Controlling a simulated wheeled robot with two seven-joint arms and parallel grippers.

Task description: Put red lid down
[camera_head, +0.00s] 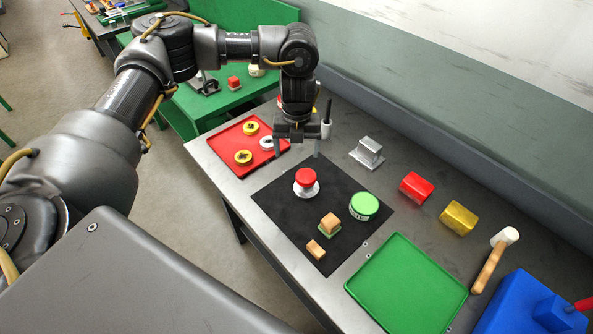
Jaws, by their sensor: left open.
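A round red lid (306,176) sits on a white round piece (306,190) on the black mat (283,207). My left gripper (297,150) comes down from above with its two fingers spread. It is empty and appears above and behind the red lid, apart from it. My right gripper is not in view.
A green round tin (364,207) and wooden-topped blocks (329,223) stand on the mat. A red tray (229,150) with several round pieces lies left. A green tray (405,290), metal block (367,153), red block (416,188), gold block (458,218) and mallet (490,265) lie right.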

